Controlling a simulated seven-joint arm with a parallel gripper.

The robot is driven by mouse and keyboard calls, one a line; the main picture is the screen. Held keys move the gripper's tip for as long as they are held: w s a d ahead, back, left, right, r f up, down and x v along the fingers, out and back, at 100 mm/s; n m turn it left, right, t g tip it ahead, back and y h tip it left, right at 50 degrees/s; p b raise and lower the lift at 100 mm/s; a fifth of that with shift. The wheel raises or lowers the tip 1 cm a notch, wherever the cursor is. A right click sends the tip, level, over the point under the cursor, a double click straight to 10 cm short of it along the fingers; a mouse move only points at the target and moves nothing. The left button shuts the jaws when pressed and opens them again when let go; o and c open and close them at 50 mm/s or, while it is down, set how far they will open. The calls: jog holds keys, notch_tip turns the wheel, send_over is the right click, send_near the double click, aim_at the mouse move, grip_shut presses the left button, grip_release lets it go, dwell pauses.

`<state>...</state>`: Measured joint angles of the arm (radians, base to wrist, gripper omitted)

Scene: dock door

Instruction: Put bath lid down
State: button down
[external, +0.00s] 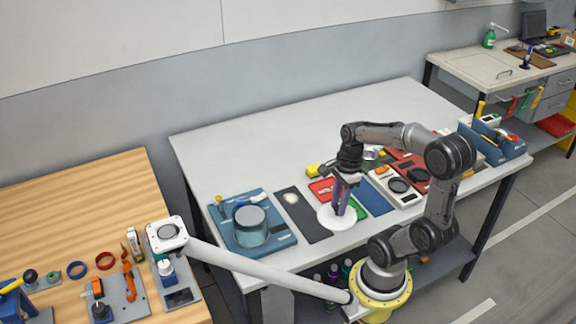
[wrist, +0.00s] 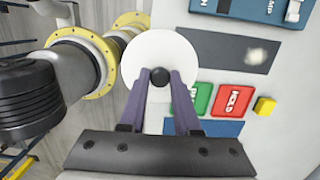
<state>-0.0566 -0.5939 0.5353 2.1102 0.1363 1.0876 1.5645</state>
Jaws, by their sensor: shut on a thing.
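My gripper (external: 341,208) is shut on the black knob (wrist: 160,76) of a round white lid (external: 337,217). In the wrist view the lid (wrist: 150,55) lies flat across the fingertips and looks level. It is over the front part of the white table, beside the dark mat; I cannot tell whether it touches the table. A blue-grey round bath (external: 251,228) stands on a blue tray (external: 280,238) at the table's left end, left of my gripper. In the wrist view only part of the blue tray (wrist: 245,8) shows.
A dark mat (external: 302,215) with a pale spot lies between tray and lid. Red (wrist: 233,100) and green (wrist: 203,98) cards and a yellow block (wrist: 265,106) are close to my gripper. Devices crowd the table's right. The back of the white table (external: 290,140) is clear.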

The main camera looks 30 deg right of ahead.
aim_at(327, 207)
jog(key=w, duration=0.1)
jog(key=w+f, duration=0.1)
jog(key=w+a+f, duration=0.1)
jog(key=w, duration=0.1)
jog(key=w+f, duration=0.4)
jog(key=f, duration=0.1)
jog(key=shift+w+a+f, duration=0.2)
jog(key=shift+w+a, duration=0.2)
jog(key=shift+w+f, duration=0.15)
jog(key=shift+f, duration=0.75)
jog(key=shift+w+f, duration=0.1)
jog(key=shift+f, duration=0.8)
jog(key=shift+f, duration=0.1)
jog(key=c, duration=0.6)
grip_release()
